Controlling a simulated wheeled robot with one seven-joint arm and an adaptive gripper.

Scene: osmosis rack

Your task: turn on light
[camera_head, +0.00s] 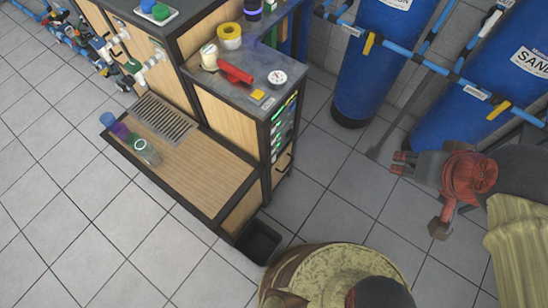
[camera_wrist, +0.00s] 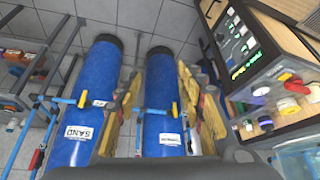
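The control panel (camera_head: 283,128) is on the narrow dark side of the wooden rack in the head view. It has a column of small coloured switches and labels. In the wrist view the panel (camera_wrist: 238,45) is at the upper right, with green, yellow and red marks and dark knobs. I cannot tell which control is for the light. My gripper (camera_head: 404,163) is right of the rack in the head view, apart from the panel. In the wrist view its two fingers (camera_wrist: 162,98) are spread with nothing between them.
Blue tanks (camera_head: 378,55) with pipes stand behind my gripper. The rack's top (camera_head: 240,83) holds a red object (camera_head: 235,73), a yellow roll (camera_head: 229,37) and a round gauge (camera_head: 277,78). A black bin (camera_head: 259,241) sits by the rack. Tiled floor lies between panel and gripper.

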